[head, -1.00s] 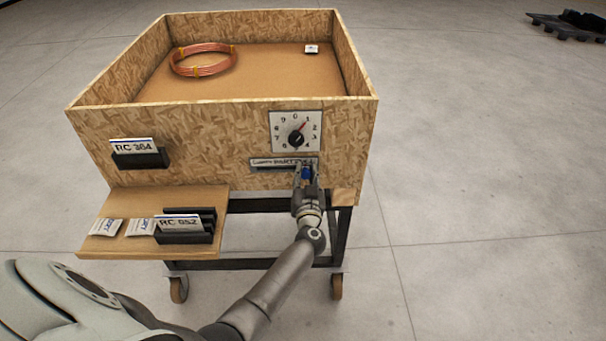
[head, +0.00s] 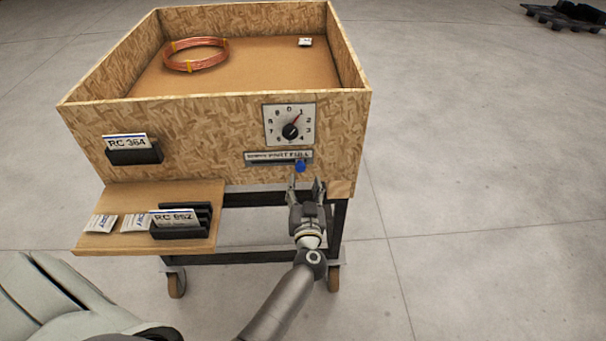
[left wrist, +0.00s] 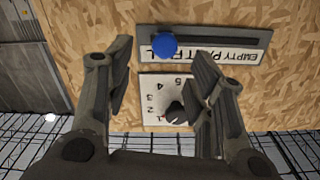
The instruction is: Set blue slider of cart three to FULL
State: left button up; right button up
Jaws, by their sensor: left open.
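The cart's front wall carries a slider plate (head: 262,156) lettered EMPTY, PART, FULL, with a dark slot. The blue slider knob (head: 300,166) sits at the right, under the word FULL. In the left wrist view the plate is upside down, and the blue knob (left wrist: 164,46) is at the slot's left end, by FULL. My left gripper (head: 306,182) is open and empty, just below and in front of the knob. In the left wrist view its fingers (left wrist: 163,62) stand apart on either side of the knob, clear of it. My right gripper is not in view.
A copper coil (head: 195,54) lies in the cart box. Card holders with RC 364 (head: 135,154) and RC 652 (head: 182,222) are at left, the latter on a shelf (head: 90,240).

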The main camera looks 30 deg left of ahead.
pick_arm(q)
jog(key=shift+v, duration=2.15)
